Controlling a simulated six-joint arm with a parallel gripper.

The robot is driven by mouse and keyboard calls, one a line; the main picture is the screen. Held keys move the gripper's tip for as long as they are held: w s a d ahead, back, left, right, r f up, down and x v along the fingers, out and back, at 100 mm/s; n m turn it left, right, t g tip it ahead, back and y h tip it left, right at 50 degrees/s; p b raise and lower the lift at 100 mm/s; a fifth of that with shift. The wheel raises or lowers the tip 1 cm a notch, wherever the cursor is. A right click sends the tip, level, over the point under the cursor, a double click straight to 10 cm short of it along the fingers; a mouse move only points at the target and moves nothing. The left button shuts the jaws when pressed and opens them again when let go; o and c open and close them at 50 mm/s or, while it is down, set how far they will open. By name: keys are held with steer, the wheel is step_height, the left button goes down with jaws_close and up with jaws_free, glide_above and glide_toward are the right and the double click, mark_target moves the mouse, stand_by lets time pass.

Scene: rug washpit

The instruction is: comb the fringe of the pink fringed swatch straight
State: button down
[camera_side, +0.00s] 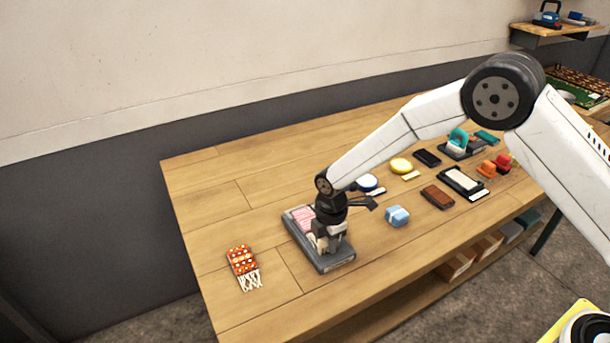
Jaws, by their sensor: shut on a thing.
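The pink swatch (302,217) lies on a dark grey board (339,261) on the wooden table. Its far part shows pink with pale marks; its near part and fringe are mostly hidden behind my gripper. My gripper (327,240) points down over the near half of the board. It is shut on a small pale thing, perhaps a comb, that is too small and covered to make out. I cannot tell whether this thing touches the fringe.
An orange patterned swatch (242,261) with a tangled white fringe lies to the left. A light blue block (397,216) stands right of the board. A brown block (436,196), a yellow round thing (401,165) and a black-framed tray (462,181) lie farther right. The table's front left is clear.

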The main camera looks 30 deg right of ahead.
steer(key=shift+r, duration=0.15)
steer(key=shift+r, duration=2.35)
steer(key=shift+w, duration=0.15)
steer(key=shift+w, duration=2.25)
steer(key=shift+f, duration=0.15)
steer(key=shift+f, duration=1.85)
steer(key=shift+f, duration=0.25)
steer(key=shift+s+f, duration=0.15)
steer(key=shift+f, duration=0.2)
